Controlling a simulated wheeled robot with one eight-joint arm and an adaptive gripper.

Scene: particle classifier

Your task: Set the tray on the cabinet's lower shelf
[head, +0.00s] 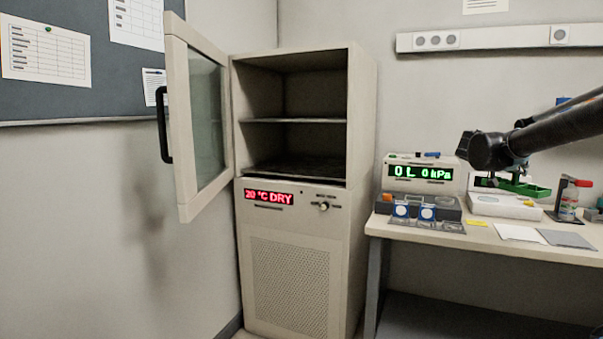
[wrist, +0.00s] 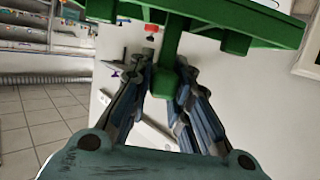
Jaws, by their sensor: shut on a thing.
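The green tray (head: 526,188) is held up above the bench at the right of the head view. In the wrist view the tray (wrist: 215,14) spans the top, with a green stem and knob below it. My gripper (wrist: 166,82) is shut on that stem; in the head view my arm mostly hides the fingers. The cabinet (head: 362,130) stands left of the bench with its glass door (head: 207,115) swung open to the left. Inside are a middle shelf (head: 290,121) and a lower shelf (head: 290,170), both with nothing visible on them. The tray is well right of the cabinet.
The open door's edge juts out at the cabinet's left.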

